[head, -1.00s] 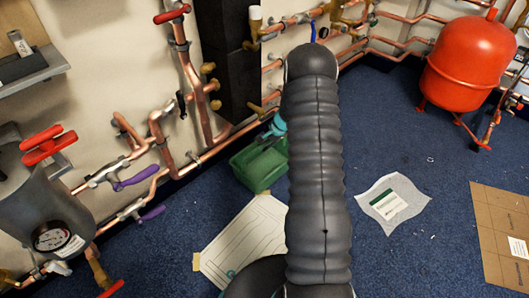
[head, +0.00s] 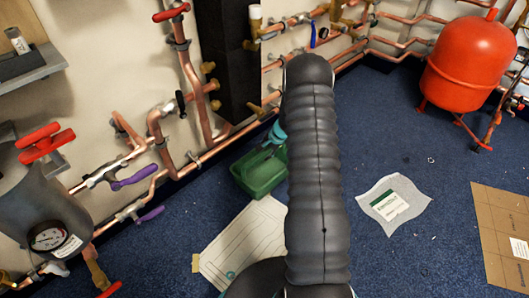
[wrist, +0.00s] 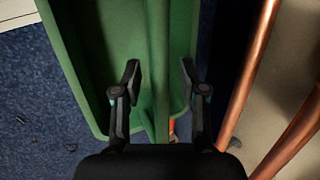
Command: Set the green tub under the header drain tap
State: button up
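The green tub (head: 259,186) stands on the blue floor near the wall pipes, partly hidden behind my arm in the head view. In the wrist view the tub (wrist: 95,60) fills the upper middle. My gripper (wrist: 161,82) is over it, with one finger on each side of a green wall or rim. Gaps show between the fingers and that wall, so it is open. In the head view my gripper (head: 276,136) is at the tub's far side. A brass tap (head: 256,108) sits on the pipe above and behind the tub; I cannot tell if it is the header drain tap.
Copper pipes (head: 185,170) run low along the wall, and also close on the right in the wrist view (wrist: 248,75). A paper sheet (head: 240,240) lies in front of the tub. A white sheet (head: 393,207), cardboard (head: 500,235) and a red vessel (head: 467,62) are to the right.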

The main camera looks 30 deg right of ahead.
jog(key=shift+r, duration=0.2)
jog(key=p+v, duration=0.1)
jog(key=v, duration=1)
jog(key=shift+r+p, duration=0.35)
jog(key=shift+p, duration=0.05)
